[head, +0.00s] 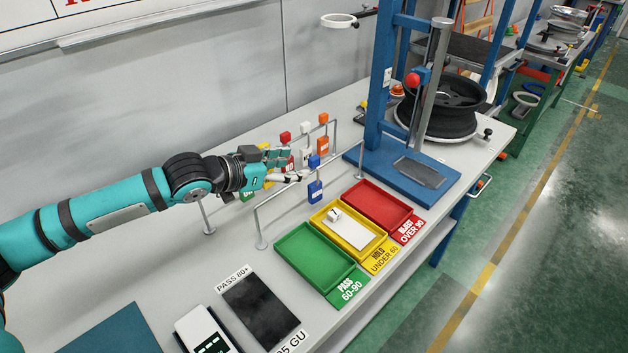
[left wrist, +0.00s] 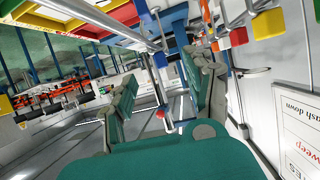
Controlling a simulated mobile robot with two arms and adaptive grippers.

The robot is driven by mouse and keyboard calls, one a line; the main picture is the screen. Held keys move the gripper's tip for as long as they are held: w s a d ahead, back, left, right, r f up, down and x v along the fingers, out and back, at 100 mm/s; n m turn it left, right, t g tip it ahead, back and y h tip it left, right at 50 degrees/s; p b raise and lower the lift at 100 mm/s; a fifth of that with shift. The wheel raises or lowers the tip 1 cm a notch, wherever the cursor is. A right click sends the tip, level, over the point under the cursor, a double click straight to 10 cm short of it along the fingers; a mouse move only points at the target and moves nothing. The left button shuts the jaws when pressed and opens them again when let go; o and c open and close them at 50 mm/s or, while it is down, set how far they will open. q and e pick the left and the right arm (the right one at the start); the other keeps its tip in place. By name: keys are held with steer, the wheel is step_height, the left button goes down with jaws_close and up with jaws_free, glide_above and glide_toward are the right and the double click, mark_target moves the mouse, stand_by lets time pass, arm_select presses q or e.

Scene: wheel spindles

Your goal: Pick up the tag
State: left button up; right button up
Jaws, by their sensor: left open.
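My left gripper (head: 288,166) is open among the hanging tags, its fingers pointing right. A blue tag (head: 315,191) hangs from the near rail, just right of the fingertips and apart from them as far as I can tell. An orange tag (head: 323,146) and a white tag (head: 305,159) hang on the rail behind. Green and red tags there are partly hidden by my gripper. My right gripper is out of view.
Green (head: 290,273), yellow (head: 318,216) and red (head: 350,190) trays line the front; the yellow one holds a white card. A blue press stand (head: 375,165) and wheel (head: 440,118) stand farther right. Thin metal rails (head: 258,225) surround the gripper.

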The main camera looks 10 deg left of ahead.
mark_target(310, 163)
arm_select(q)
steer(key=shift+x, duration=1.1)
steer(key=shift+w+d, duration=0.15)
steer(key=shift+w+d+p, duration=0.2)
steer(key=shift+w+p, duration=0.05)
steer(key=shift+p, duration=0.15)
steer(key=p+x, duration=0.1)
steer(key=x, duration=0.2)
steer(key=shift+w+d+f, duration=0.15)
steer(key=shift+w+f, duration=0.05)
steer(key=shift+w+d+f, duration=0.25)
steer(key=shift+w+f, duration=0.05)
steer(key=shift+w, duration=0.05)
steer(key=shift+s, duration=0.1)
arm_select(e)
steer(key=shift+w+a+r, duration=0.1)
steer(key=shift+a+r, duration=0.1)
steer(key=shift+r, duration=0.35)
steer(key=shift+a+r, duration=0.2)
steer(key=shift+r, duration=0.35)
arm_select(q)
steer(key=shift+a, duration=0.1)
jaws_close()
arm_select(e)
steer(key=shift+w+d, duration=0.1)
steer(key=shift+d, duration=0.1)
